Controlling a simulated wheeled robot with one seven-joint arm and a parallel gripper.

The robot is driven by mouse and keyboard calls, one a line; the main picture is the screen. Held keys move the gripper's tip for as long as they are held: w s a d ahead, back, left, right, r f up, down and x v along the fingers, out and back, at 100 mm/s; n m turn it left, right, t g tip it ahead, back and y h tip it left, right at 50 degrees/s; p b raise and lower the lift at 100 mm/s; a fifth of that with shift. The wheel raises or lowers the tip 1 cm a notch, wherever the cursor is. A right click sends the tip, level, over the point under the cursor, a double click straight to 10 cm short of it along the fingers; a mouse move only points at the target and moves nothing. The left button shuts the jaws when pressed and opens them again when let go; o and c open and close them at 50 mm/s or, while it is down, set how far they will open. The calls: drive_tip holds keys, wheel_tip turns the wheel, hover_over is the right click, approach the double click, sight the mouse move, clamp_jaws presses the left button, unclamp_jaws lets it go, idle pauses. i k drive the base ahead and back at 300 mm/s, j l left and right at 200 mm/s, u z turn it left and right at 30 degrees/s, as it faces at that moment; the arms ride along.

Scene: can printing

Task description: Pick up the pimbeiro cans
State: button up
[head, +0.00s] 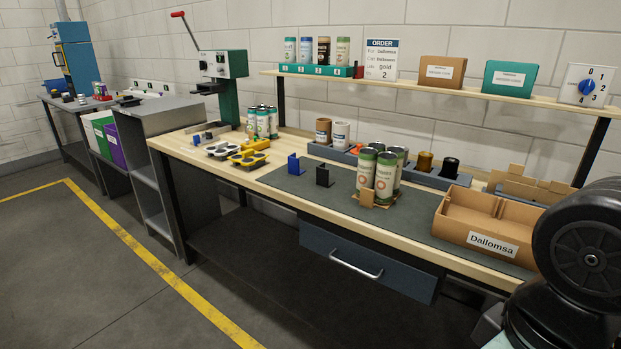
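No can label is readable enough to show which cans are the pimbeiro ones. A group of pale cans with green tops (385,176) stands upright on a small wooden carrier on the grey mat. Another group of pale cans with teal and green bands (262,123) stands upright near the press. A brown-topped can (323,131) and a white can (341,134) stand in a grey holder. Several differently coloured cans (306,51) stand on the green rack on the shelf. My gripper is not in view; only a dark part of my arm shows at the right.
An orange box marked Dallomsa (486,228) stands at the workbench's right. The order card (381,59) reads Dallomsa, gold, 2. A green press (232,85) with a red-tipped lever stands at the left. Yellow and white trays (249,159) lie before it. Open floor is at left.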

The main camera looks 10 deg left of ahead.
sight(379, 169)
drive_tip(key=u, duration=0.25)
drive_tip(key=i+j+z, duration=0.1)
drive_tip(key=i+z, duration=0.4)
drive_tip(key=i+j+z, duration=0.25)
drive_tip(key=i+z, duration=0.25)
